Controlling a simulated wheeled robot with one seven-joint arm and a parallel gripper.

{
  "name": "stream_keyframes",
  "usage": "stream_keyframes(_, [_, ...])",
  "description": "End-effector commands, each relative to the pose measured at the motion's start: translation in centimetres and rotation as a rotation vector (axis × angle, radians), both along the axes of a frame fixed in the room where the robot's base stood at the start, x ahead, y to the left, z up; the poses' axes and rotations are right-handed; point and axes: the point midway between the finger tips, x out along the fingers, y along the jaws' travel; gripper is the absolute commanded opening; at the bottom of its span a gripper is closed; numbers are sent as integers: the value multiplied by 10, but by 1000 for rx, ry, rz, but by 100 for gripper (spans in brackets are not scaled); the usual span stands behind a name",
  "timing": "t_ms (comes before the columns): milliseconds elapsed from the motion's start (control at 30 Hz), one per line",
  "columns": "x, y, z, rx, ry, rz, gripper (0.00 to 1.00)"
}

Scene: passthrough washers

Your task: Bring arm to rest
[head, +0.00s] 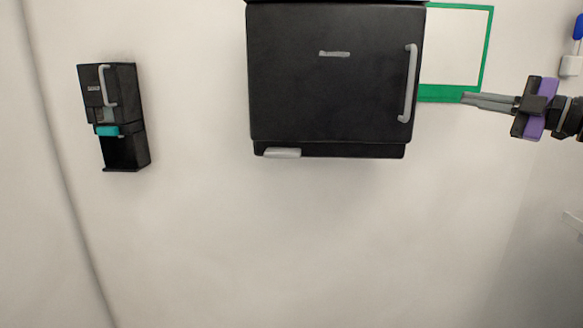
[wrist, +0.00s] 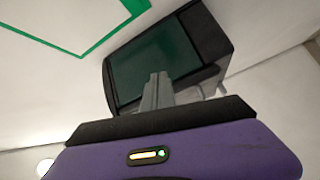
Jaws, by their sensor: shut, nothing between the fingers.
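My gripper (head: 466,97) is at the right of the head view, its grey fingers pointing left. The fingers are shut together with nothing between them. Its tip is in front of the lower part of the green-framed panel, right of the large black cabinet. In the wrist view the closed fingers (wrist: 158,80) show in the middle, above the purple and black gripper body. A dark boxy unit with a greenish face (wrist: 155,62) lies beyond the fingertips there. I cannot tell whether they touch it.
A large black cabinet (head: 320,90) with a grey handle is on the wall. A green-framed panel (head: 455,50) is beside it. A small black dispenser (head: 121,118) with a teal part hangs at left. A white item with a blue top (head: 577,30) is at upper right. The wall below is bare.

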Motion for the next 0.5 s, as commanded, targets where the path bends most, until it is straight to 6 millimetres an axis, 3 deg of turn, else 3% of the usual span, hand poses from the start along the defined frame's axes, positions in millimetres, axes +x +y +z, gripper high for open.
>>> stream_keyframes(67, [5, -13, 16, 80, 27, -83, 0])
stream_keyframes(167, [13, -34, 8, 208, 78, -189, 0])
stream_keyframes(367, [23, -63, -53, 495, 160, -385, 0])
stream_keyframes(500, [17, -71, -111, 682, 190, -490, 0])
